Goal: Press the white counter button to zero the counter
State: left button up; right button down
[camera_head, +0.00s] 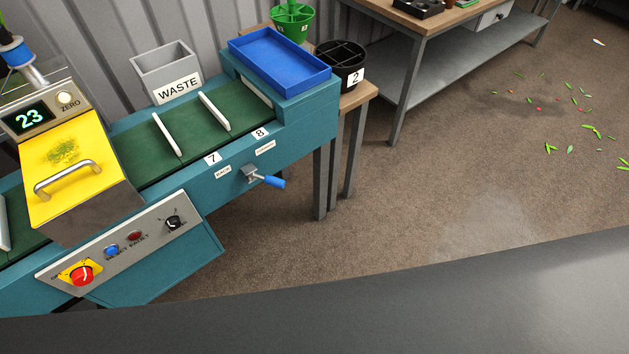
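The white counter button (65,99) is a small round button on the grey metal counter panel at the upper left, with the label ZERO below it. To its left the counter display (29,118) reads 23 in lit digits. The panel stands behind a yellow cover (71,165) with a metal handle (66,180). Neither of my grippers shows in this view. Nothing covers the button.
A teal conveyor machine (215,185) with a green belt (190,128) runs from lower left to upper middle.

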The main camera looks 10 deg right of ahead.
aim_at(64, 97)
jog(key=u, duration=1.3)
